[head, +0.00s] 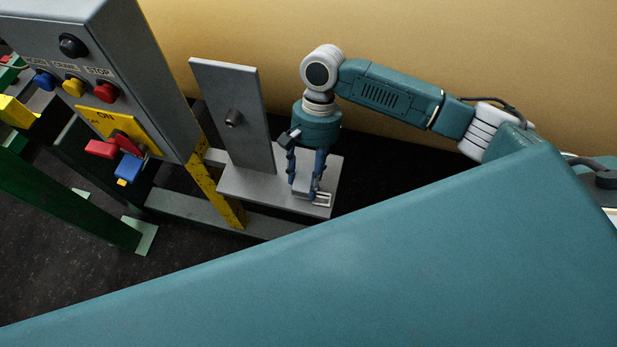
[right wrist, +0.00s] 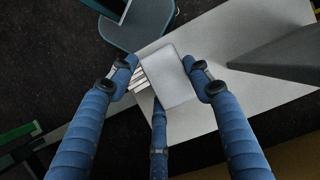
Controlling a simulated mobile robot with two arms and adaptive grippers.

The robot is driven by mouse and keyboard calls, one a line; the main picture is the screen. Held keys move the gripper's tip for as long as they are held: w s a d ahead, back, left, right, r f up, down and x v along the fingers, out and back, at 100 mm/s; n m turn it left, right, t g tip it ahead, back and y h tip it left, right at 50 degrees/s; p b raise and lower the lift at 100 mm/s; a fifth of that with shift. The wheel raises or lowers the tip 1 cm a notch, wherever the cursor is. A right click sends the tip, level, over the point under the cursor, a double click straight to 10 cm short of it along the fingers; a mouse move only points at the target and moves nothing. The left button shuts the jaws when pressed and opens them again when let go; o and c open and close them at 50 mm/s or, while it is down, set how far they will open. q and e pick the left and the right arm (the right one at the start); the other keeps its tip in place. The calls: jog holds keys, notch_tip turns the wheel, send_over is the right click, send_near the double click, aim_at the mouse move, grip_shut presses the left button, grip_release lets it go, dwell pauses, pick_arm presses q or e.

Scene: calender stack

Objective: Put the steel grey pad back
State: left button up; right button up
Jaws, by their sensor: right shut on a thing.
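My right gripper (head: 308,194) points down over the light grey shelf (head: 260,190), beside an upright grey plate. I cannot tell whether the pad touches the shelf. My left gripper is not in view.
The upright grey plate (head: 232,85) with a dark knob stands on the shelf left of the gripper. Further left is a grey control box (head: 150,60) with coloured buttons, and a yellow post (head: 215,190). Dark floor lies below; a tan wall is behind.

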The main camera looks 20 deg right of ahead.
notch_tip(320, 180, down, 2)
jog(key=shift+w, duration=0.1)
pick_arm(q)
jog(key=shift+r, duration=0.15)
pick_arm(e)
jog(key=o, duration=0.8)
jog(key=shift+f, duration=0.1)
jog(key=shift+c, duration=0.2)
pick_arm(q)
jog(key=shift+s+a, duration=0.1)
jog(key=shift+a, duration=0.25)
pick_arm(e)
jog(key=o, duration=0.4)
jog(key=shift+o, duration=0.2)
